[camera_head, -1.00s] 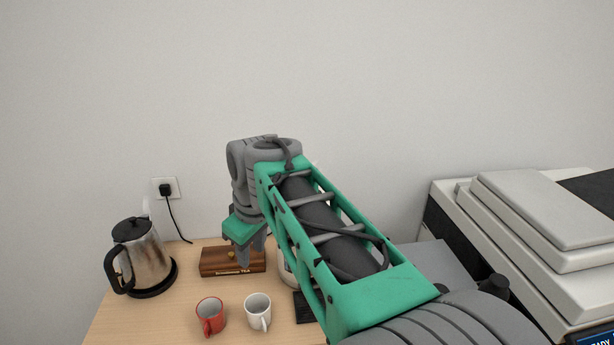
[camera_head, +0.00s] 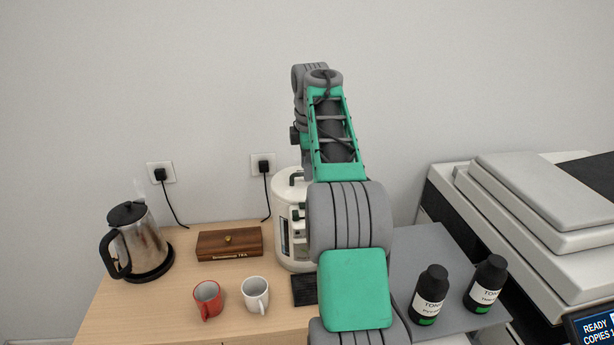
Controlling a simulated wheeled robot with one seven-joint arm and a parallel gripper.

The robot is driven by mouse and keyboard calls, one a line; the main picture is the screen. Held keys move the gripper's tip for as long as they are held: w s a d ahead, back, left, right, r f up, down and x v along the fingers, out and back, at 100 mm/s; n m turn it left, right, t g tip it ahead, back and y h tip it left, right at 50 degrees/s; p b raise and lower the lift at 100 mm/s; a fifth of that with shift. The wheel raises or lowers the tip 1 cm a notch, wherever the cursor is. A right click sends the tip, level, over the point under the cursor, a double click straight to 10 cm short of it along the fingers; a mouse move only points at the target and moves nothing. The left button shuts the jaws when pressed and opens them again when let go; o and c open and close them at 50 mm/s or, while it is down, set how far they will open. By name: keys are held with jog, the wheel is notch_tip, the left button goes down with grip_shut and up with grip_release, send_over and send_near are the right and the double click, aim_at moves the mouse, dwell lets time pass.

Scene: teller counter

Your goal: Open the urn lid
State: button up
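The urn (camera_head: 286,205) is a white cylinder at the back of the wooden counter, right of the tea box. Its lid (camera_head: 290,184) has a dark handle on top and appears to lie closed on the body. My arm hides the right part of the urn and lid. My arm rises in front of the urn, with its wrist above and slightly right of the lid. The gripper fingers are hidden behind my arm links, so their state does not show.
A steaming steel kettle (camera_head: 143,245) stands at the left. A brown tea box (camera_head: 229,244), a red mug (camera_head: 207,299) and a white mug (camera_head: 255,293) stand on the counter. Two toner bottles (camera_head: 430,294) (camera_head: 486,284) stand on the grey surface beside the printer (camera_head: 530,215).

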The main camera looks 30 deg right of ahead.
jog(key=shift+f, duration=0.1)
grip_shut()
dwell(0.3)
dwell(1.1)
